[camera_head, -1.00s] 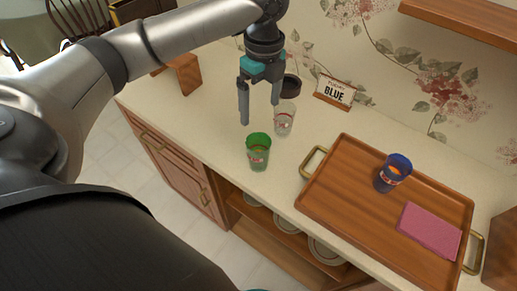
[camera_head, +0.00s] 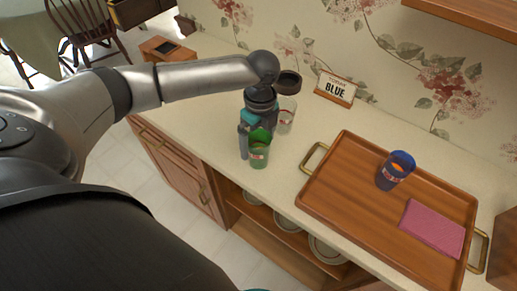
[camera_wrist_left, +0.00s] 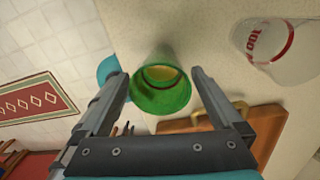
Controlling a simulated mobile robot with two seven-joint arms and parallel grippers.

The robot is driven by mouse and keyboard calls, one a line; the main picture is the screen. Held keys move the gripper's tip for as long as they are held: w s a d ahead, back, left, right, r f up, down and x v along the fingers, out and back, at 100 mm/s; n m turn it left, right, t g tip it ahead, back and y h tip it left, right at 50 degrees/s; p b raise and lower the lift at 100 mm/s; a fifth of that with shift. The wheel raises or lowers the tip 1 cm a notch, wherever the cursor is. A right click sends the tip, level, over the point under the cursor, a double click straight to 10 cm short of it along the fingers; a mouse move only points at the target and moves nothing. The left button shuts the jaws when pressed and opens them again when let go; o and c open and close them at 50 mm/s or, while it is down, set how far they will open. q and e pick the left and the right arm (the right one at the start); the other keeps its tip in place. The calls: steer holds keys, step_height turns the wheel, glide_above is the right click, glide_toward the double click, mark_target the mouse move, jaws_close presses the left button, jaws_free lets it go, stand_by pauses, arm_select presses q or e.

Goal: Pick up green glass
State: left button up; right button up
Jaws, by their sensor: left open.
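The green glass (camera_head: 260,149) stands upright on the counter near its front edge. In the left wrist view the green glass (camera_wrist_left: 161,89) shows its rim from above, with something yellow-orange inside, between the two finger tips. My left gripper (camera_head: 256,143) is low at the green glass, with one finger on its left side; the other finger is hard to make out in the head view. In the left wrist view my left gripper (camera_wrist_left: 158,74) is open, with its fingers apart on either side of the glass.
A clear glass (camera_head: 287,113) with red marking stands close behind the green glass. A wooden tray (camera_head: 337,197) to the right holds a blue glass (camera_head: 396,170) and a pink cloth (camera_head: 432,227).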

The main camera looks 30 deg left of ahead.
arm_select(q)
steer(key=c, duration=1.4)
